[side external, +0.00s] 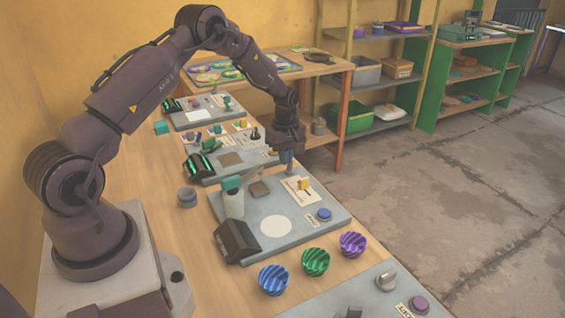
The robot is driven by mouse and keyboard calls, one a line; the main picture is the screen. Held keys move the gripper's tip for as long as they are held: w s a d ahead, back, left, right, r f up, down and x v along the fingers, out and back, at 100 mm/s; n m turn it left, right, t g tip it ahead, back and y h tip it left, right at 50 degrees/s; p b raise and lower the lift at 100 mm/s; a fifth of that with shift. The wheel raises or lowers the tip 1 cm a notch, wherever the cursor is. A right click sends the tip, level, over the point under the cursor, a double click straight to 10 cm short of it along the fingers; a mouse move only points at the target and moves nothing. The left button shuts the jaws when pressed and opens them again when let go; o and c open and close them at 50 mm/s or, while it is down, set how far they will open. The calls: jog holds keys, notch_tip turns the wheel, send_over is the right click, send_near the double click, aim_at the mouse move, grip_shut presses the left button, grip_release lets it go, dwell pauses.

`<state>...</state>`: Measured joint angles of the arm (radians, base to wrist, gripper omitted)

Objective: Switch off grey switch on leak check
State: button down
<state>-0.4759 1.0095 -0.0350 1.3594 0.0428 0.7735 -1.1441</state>
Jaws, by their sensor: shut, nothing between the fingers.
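My gripper (286,168) points down with its fingers shut and nothing between them. A grey-brown tilted piece (259,189) stands on the same panel, left of my gripper, next to a teal-topped white cylinder (233,204). Another panel (203,178) behind has a dark lever (255,134). The panel labels are too small to read, so I cannot tell which is leak check or the switch's state.
A near panel has a grey knob (386,281) and purple button (419,304). A blue button (324,214) is right of my gripper. A small grey cup (187,196) stands left.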

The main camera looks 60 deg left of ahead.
jog(key=shift+w, duration=0.25)
jog(key=shift+r, duration=0.1)
notch_tip(320, 180, up, 7)
jog(key=s, duration=0.1)
jog(key=shift+s, duration=0.15)
dwell(0.5)
jog(key=s+d+r+m+t, duration=0.5)
jog(key=s+d+r+m, duration=1.3)
jog(key=s+d+r, duration=0.3)
jog(key=shift+s+d+r+t, duration=0.35)
jog(key=shift+s+r, duration=0.1)
jog(key=shift+s, duration=1.2)
